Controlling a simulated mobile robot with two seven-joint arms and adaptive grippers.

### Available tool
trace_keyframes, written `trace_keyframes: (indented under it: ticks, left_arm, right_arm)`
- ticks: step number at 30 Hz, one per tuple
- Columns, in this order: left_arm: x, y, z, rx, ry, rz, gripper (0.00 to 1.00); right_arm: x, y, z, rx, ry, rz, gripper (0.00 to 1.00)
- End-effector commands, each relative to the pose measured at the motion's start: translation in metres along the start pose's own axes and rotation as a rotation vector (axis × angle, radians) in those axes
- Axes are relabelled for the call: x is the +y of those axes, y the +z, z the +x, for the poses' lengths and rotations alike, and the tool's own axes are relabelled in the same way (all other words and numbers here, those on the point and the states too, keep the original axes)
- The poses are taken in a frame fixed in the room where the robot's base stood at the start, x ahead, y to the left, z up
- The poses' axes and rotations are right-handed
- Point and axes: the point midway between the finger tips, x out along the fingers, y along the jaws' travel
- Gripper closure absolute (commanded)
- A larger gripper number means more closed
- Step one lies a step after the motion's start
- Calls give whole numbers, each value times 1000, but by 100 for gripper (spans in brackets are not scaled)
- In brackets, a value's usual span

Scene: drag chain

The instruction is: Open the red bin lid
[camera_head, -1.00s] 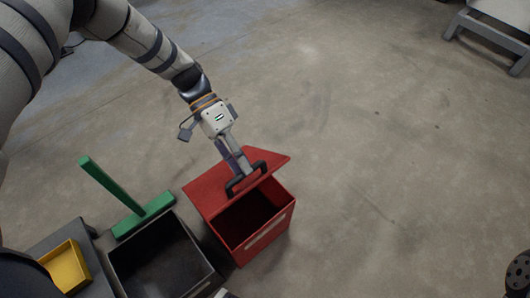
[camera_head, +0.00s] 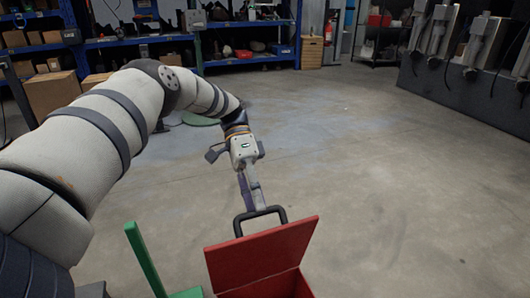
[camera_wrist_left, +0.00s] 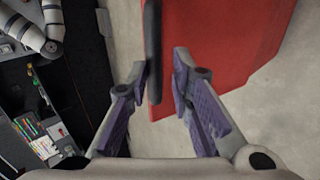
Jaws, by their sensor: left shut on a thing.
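The red bin (camera_head: 266,287) stands at the bottom centre of the head view, cut off by the frame's lower edge. Its red lid (camera_head: 262,252) is raised and tilted up steeply. A black handle (camera_head: 279,212) is fixed on the lid's upper edge. My left gripper (camera_head: 254,206) reaches down from above and is shut on this handle. In the left wrist view the handle (camera_wrist_left: 153,45) runs between the purple finger pads of my left gripper (camera_wrist_left: 160,85), with the red lid (camera_wrist_left: 215,50) beyond. My right gripper is not in view.
A green post (camera_head: 143,258) stands left of the bin. Open concrete floor (camera_head: 390,200) lies to the right. Blue shelves (camera_head: 255,40) with boxes line the back, and dark equipment (camera_head: 470,80) stands at the back right.

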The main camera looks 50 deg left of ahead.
Motion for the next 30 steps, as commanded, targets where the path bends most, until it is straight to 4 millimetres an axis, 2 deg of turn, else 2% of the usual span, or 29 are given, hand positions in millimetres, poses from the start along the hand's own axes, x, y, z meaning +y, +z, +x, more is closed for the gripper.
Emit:
trace_keyframes:
  ticks: [1, 18, 19, 30]
  left_arm:
    - [-24, 6, 7, -8, -41, -30, 100]
    - [-25, 6, 1, -12, -36, -27, 100]
    - [-25, 6, 1, -12, -36, -27, 67]
    - [-23, 6, 0, -11, -37, -25, 67]
  right_arm:
    - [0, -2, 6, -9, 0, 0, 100]
    - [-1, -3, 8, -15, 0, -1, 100]
    - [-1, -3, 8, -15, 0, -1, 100]
    - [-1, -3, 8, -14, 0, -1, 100]
